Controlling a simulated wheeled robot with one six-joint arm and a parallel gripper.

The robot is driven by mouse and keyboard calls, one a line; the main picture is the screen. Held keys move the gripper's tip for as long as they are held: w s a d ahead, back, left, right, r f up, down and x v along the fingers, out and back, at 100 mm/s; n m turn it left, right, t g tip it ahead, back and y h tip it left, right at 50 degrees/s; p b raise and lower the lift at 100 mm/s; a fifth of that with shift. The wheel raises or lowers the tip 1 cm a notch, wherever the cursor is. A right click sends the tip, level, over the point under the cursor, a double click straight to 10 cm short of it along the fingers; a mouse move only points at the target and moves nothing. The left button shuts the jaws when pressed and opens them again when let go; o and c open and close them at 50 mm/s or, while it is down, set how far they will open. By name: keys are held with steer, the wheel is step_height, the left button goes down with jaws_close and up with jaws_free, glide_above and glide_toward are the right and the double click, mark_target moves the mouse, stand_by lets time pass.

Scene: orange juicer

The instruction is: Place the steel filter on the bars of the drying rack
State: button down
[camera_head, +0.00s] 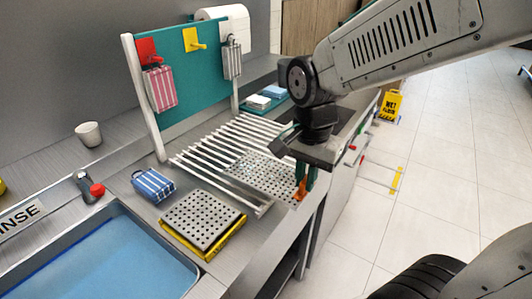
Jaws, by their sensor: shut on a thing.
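The steel filter (258,173) is a flat perforated grey plate at the right part of the drying rack. It lies on or just above the white bars (213,157); I cannot tell whether it touches them. My gripper (303,185) points down at the plate's right edge, shut on the steel filter near an orange piece (301,189) between the fingertips. The arm and gripper hide part of the plate's right side.
A second perforated plate (202,218) sits on a yellow base in front of the rack. A blue striped bundle (153,185) lies to its left. A blue-water basin (100,262) is at front left. A teal board with hanging cloths (188,70) stands behind the rack.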

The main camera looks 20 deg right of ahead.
mark_target(270, 170)
steer(key=w, duration=0.4)
steer(key=w+d+f, duration=0.1)
steer(key=w, duration=0.8)
steer(key=shift+w+d+f, duration=0.15)
steer(key=shift+w+f, duration=0.05)
steer(key=shift+w, duration=0.2)
steer(key=shift+f, duration=1.7)
steer(key=shift+f, duration=0.15)
steer(key=c, duration=1.5)
jaws_free()
